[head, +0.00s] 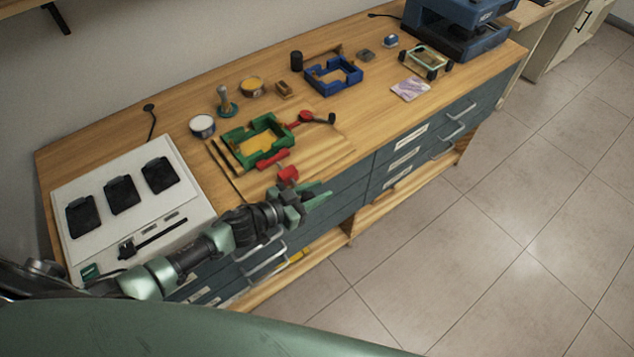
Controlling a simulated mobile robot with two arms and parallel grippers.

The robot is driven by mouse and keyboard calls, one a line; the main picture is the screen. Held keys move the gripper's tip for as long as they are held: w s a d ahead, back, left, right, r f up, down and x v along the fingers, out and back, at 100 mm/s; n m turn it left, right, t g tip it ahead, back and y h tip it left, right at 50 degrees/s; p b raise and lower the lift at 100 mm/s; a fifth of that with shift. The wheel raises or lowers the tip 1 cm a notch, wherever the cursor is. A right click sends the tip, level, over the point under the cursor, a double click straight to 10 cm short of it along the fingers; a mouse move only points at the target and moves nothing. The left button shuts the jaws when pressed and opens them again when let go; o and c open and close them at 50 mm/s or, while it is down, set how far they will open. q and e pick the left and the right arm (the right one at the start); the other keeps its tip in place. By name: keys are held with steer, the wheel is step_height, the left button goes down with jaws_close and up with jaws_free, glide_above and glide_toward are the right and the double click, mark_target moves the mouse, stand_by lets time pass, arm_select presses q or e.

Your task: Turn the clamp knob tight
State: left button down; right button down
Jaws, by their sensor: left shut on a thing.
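A green clamp frame (257,142) lies on the wooden bench around a yellow-brown piece. Red clamp parts are on it: one with a dark handle at its far right corner (307,118) and a red bar (272,160) on its near side. The red clamp knob (288,174) is at the bench's front edge, in front of that bar. My left gripper (314,193), with green fingers, is at this knob and shut on it. The fingers and wrist hide part of the contact. My right gripper is not in view.
A white panel with black pads (200,190) lies at the left, beside my left arm. A white-lidded tin (203,126), a blue frame (333,76) and a small wheeled cart (426,61) stand behind and to the right. A blue machine (455,28) is at the far end.

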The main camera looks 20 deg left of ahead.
arm_select(q)
steer(key=shift+s+d+f, duration=0.15)
steer(key=shift+s+d, duration=0.15)
steer(key=shift+d, duration=0.05)
steer(key=c, duration=1.3)
jaws_free()
steer(key=shift+c, duration=0.2)
steer(key=shift+o, duration=0.5)
steer(key=shift+d, duration=0.1)
steer(key=b+v, duration=0.1)
steer(key=v, duration=0.7)
